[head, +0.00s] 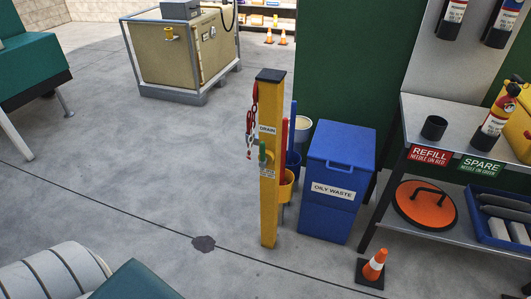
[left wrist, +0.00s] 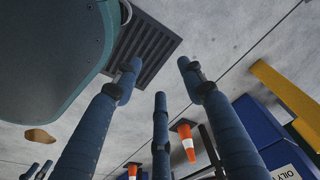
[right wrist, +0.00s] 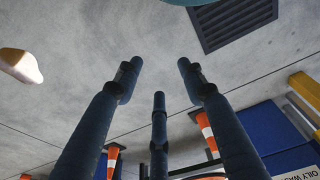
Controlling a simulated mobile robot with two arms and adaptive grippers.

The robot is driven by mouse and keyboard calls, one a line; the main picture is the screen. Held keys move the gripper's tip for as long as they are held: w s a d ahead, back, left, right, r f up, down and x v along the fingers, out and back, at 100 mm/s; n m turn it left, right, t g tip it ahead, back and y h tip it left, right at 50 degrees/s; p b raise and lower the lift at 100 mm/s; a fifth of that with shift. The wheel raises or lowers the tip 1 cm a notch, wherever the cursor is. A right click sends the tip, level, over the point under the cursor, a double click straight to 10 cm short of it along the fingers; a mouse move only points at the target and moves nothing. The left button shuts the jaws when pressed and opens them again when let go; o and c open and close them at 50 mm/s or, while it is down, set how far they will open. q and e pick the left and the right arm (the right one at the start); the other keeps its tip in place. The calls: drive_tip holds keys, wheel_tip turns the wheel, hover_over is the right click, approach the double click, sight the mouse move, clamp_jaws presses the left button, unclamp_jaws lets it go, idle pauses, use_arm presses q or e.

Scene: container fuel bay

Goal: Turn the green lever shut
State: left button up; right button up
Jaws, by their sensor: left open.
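In the head view a yellow post (head: 270,200) stands upright on the floor with a DRAIN label. A small green lever (head: 262,154) sits on the left part of its front, just below that label, and looks roughly upright. Its finer shape is too small to tell. My left gripper (left wrist: 160,76) has its fingers spread and empty in the left wrist view. The post shows at the right edge there, apart from the fingers, and I cannot make out the lever. My right gripper (right wrist: 160,74) also has spread, empty fingers. Neither gripper shows in the head view.
A red chain (head: 251,122) hangs at the post's left. A blue OILY WASTE bin (head: 336,170) stands close on its right, with an orange cone (head: 373,266) in front of a metal workbench (head: 455,118). The floor (head: 150,160) left of the post is clear.

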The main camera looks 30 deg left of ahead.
use_arm(q)
drive_tip(key=w+a+r+t+b, duration=0.1)
drive_tip(key=w+r+b, duration=0.45)
drive_tip(key=r, duration=0.25)
use_arm(e)
drive_tip(key=w+r+b, duration=0.2)
drive_tip(key=w+r, duration=0.2)
drive_tip(key=r, duration=0.4)
use_arm(q)
drive_tip(key=n+t+y+b, duration=0.2)
drive_tip(key=n+t+y, duration=0.55)
drive_tip(key=t, duration=0.55)
approach(264, 149)
drive_tip(key=x, duration=1.1)
drive_tip(key=shift+s, duration=0.1)
use_arm(e)
wheel_tip(264, 149, down, 11)
drive_tip(key=s, duration=0.1)
drive_tip(key=shift+a+f, duration=0.2)
use_arm(q)
clamp_jaws()
